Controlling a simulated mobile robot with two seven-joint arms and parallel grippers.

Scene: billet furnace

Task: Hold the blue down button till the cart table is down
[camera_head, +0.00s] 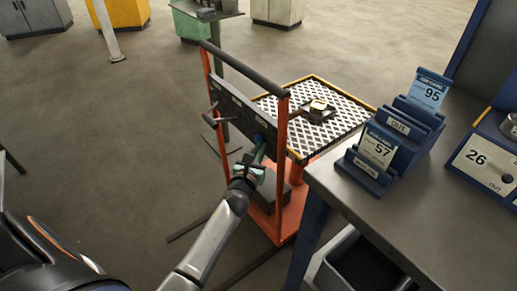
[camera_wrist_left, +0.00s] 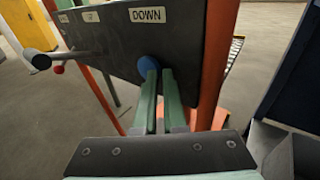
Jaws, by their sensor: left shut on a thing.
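The blue down button (camera_wrist_left: 147,64) sits under the DOWN label on the dark panel (camera_wrist_left: 110,40) of the orange cart. It also shows as a small blue spot in the head view (camera_head: 258,138). My left gripper (camera_head: 259,154) reaches the panel from the front. Its green fingers (camera_wrist_left: 160,74) are close together, with their tips at the button and partly covering it. How far the button is pressed is hidden. The cart table (camera_head: 350,112), a patterned plate with a yellow rim, lies behind the panel and carries a small block (camera_head: 318,106). My right gripper is out of view.
A grey workbench (camera_head: 420,215) with blue card holders (camera_head: 388,143) stands close right of the cart. A dark bin (camera_head: 362,262) is under it. Open floor lies left.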

